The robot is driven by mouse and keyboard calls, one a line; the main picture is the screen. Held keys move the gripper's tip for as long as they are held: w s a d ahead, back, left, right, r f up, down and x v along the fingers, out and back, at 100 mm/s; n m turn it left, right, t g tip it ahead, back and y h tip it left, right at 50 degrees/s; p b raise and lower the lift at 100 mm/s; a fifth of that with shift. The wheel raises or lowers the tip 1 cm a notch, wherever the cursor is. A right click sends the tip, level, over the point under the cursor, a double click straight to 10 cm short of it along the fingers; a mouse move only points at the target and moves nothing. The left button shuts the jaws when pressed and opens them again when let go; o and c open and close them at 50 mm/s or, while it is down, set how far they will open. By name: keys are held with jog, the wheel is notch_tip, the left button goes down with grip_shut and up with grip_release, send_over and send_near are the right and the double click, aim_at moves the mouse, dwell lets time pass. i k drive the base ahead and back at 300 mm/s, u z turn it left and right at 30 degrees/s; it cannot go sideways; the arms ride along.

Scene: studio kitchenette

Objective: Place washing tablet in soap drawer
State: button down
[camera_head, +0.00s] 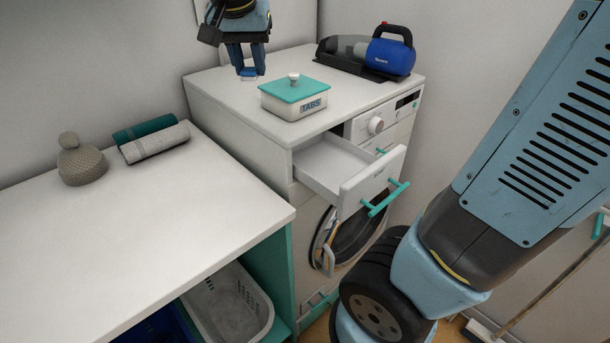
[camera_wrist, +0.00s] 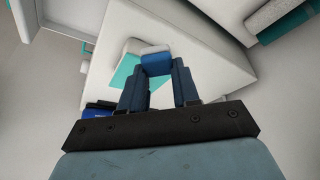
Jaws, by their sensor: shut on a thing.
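My gripper (camera_head: 248,74) is above the back left of the washing machine top, pointing down. It is shut on a small washing tablet (camera_head: 249,72). In the wrist view the white and blue tablet (camera_wrist: 156,54) sits between the fingertips. The soap drawer (camera_head: 322,168) is pulled out of the front of the washing machine (camera_head: 228,112). It lies lower and to the right of my gripper, and its visible inside looks empty. A white TABS box (camera_head: 293,105) with its teal lid on stands on the machine, just right of my gripper.
A blue handheld vacuum (camera_head: 390,57) lies on its dark base at the machine's back right. A white basket (camera_head: 228,300) is below. The space above the drawer is clear.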

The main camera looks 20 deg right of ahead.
aim_at(347, 170)
jog(key=u, duration=0.3)
jog(key=k, duration=1.15)
jog(key=z, duration=0.8)
jog(key=i, duration=0.5)
jog(key=u, duration=0.05)
